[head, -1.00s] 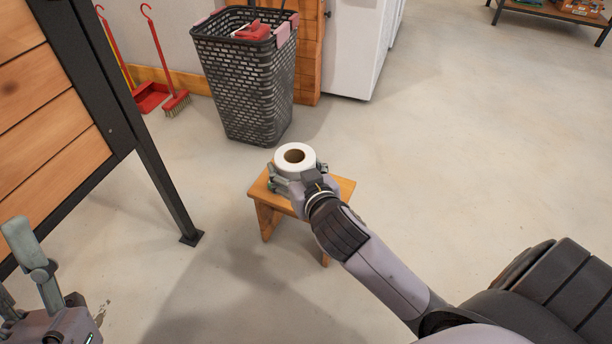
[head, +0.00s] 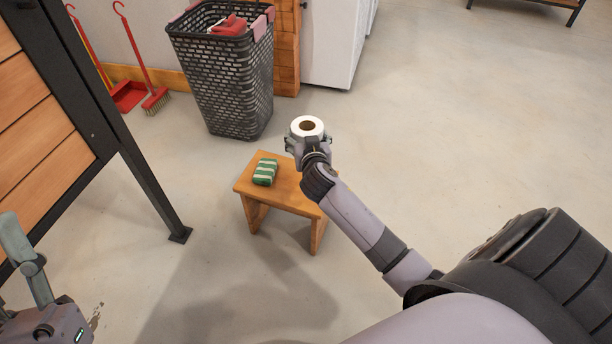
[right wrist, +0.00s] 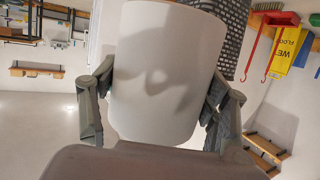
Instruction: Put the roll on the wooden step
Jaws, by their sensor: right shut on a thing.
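The white roll (head: 308,126) is upright in my right gripper (head: 306,146), at the far right side of the step in the head view. In the right wrist view the roll (right wrist: 160,75) fills the space between the two fingers of the right gripper (right wrist: 160,105). The wooden step (head: 285,196) stands on the floor below. A green-and-white striped item (head: 265,172) lies on its top at the left. My arm hides the step's right part. The gap between roll and step is hard to judge. My left gripper (head: 15,285) is partly in view at the lower left; its fingertips are unclear.
A dark laundry basket (head: 225,75) with red cloth stands behind the step. A red brush (head: 155,100) and dustpan (head: 128,95) lean by the wall. A black-framed wooden panel (head: 40,120) stands at left, its leg near the step.

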